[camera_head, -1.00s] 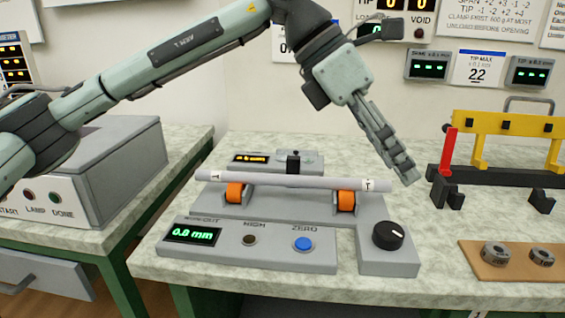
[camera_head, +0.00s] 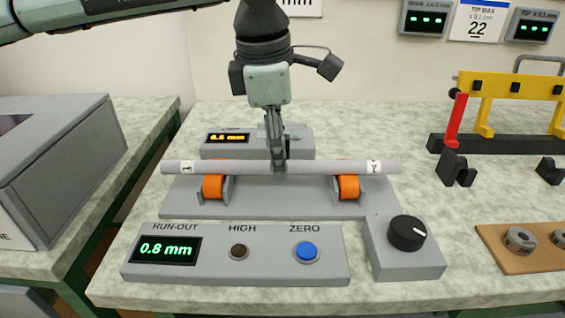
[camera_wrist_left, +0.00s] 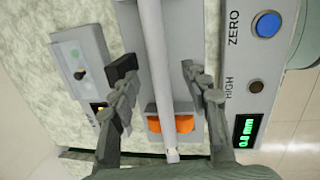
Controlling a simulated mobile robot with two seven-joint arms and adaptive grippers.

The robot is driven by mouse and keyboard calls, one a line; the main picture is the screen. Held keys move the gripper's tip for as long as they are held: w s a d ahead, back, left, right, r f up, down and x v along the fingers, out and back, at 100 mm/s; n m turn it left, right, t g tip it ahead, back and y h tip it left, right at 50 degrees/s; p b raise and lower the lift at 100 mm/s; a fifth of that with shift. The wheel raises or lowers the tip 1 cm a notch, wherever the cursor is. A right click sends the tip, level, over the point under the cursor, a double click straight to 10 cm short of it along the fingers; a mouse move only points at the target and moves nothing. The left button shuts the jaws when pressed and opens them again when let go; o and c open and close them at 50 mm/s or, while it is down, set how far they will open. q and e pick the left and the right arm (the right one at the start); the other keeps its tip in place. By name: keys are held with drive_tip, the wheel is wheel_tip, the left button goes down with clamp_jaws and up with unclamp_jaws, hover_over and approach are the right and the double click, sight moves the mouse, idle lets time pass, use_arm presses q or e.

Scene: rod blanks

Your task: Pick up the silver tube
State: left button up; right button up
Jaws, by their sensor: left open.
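The silver tube (camera_head: 230,167) lies level across two orange rollers, the left roller (camera_head: 214,187) and the right roller (camera_head: 348,187), on a grey run-out fixture. White labels mark it near both ends. My left gripper (camera_head: 278,168) points down at the tube's middle. In the left wrist view the tube (camera_wrist_left: 153,50) runs between the open fingers of the left gripper (camera_wrist_left: 158,85), with a gap on each side. One finger is on the far side of the tube and one on the near side. My right gripper is in neither view.
The front panel (camera_head: 235,275) reads 0.8 mm and has a blue ZERO button (camera_head: 305,252). A black knob (camera_head: 407,232) stands on a box at right. A small display unit (camera_head: 228,138) sits behind the tube. A yellow frame (camera_head: 510,88) and a brown board (camera_head: 500,255) are farther right.

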use_arm(q)
wheel_tip(320, 180, down, 2)
drive_tip(key=shift+w+d+f, duration=0.1)
drive_tip(key=shift+w, duration=0.05)
clamp_jaws()
idle(0.3)
